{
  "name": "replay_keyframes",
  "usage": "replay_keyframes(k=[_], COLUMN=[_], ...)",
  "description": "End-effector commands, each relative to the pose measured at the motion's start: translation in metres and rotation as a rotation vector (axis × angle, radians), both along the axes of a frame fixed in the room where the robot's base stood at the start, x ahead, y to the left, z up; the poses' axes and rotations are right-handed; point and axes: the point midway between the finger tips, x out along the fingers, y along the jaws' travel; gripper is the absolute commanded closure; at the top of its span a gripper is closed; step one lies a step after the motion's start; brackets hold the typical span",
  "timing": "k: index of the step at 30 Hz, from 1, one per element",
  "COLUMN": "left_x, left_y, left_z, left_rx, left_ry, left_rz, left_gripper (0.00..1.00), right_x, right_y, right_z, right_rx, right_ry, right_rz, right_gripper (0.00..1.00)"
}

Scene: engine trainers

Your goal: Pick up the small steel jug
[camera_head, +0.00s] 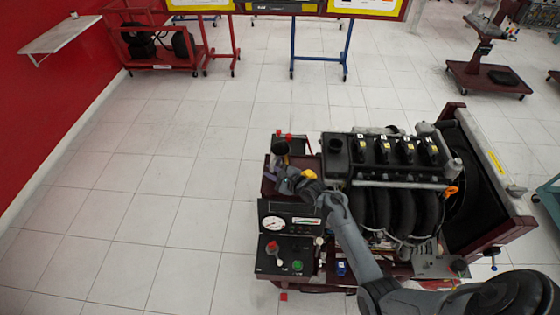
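My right arm comes in from the lower right, and my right gripper (272,172) is over the dark red tray (298,160) at the left of the engine trainer. My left gripper is not in view.
The engine (395,185) on its cart stands right of the gripper, with a gauge panel (275,222) in front. A wall shelf (60,36) and a red trolley (165,62) are at the back left. The tiled floor (150,180) to the left is clear.

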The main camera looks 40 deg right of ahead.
Motion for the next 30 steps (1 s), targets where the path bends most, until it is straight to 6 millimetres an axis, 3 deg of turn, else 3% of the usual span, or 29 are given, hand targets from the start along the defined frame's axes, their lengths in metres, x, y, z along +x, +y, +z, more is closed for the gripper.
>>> replay_keyframes(k=[7,12,30], left_x=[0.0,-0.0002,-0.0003], left_y=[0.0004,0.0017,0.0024], left_z=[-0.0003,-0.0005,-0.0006], left_rx=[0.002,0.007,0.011], left_ry=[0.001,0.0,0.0], left_rz=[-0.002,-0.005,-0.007], left_gripper=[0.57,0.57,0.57], right_x=[0.0017,0.0015,0.002], right_y=[0.0001,0.0002,0.0002], right_z=[0.0,-0.0001,0.0014], right_rx=[-0.001,0.0,-0.002], right_ry=[-0.001,0.0,-0.003], right_rz=[0.0,0.0,0.0], right_gripper=[0.8,1.0,1.0])
